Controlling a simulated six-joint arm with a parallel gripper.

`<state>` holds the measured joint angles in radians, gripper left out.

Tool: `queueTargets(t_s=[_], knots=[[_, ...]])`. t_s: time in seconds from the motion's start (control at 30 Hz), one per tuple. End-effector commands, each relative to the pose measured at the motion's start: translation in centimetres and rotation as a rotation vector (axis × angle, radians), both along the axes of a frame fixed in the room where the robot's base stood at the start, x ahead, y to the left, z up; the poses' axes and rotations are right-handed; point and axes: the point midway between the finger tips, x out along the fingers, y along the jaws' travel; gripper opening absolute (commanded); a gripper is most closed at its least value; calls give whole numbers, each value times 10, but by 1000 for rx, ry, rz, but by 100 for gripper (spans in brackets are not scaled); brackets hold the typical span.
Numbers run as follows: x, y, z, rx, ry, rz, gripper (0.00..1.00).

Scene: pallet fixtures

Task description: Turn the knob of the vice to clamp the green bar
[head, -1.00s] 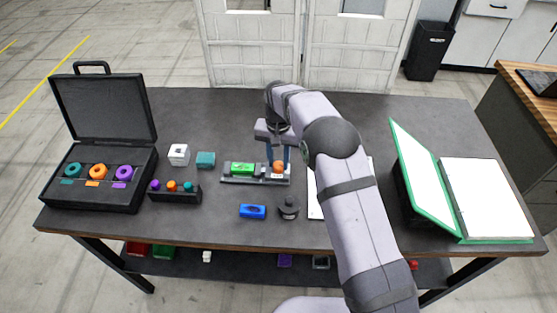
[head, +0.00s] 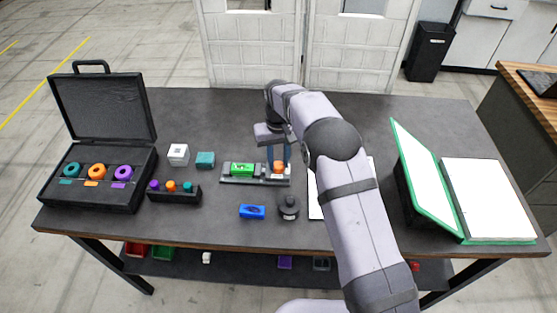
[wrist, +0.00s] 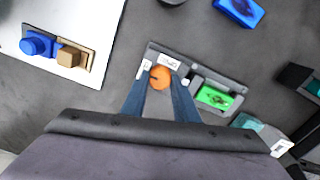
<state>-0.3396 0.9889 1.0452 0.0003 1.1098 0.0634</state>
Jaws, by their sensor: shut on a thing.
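The vice (head: 238,181) lies near the middle of the table, with the green bar (head: 242,169) in it toward its left end. Its orange knob (head: 278,167) is at the right end. In the wrist view the knob (wrist: 160,77) sits between the fingertips, and the green bar (wrist: 214,96) lies to the right. My gripper (wrist: 160,84) points down with its two blue fingers on either side of the knob, shut on it. In the head view, the fingers partly hide the knob. I cannot tell if the jaw touches the bar.
A blue block (head: 252,212) and a dark grey round piece (head: 289,207) lie in front of the vice. A teal block (head: 205,159), a white cube (head: 178,154) and a small rack (head: 174,195) stand left, beside an open case (head: 100,195). A binder (head: 487,200) stands right.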

Motion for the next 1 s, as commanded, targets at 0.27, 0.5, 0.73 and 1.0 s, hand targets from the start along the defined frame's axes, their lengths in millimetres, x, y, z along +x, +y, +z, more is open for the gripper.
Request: queueTargets(t_s=[0.27, 0.5, 0.73, 1.0], knots=[[2, 1, 3, 2, -9, 3, 5], [2, 1, 2, 2, -6, 2, 46], [1, 1, 4, 1, -5, 1, 46], [2, 1, 33, 3, -10, 1, 46]])
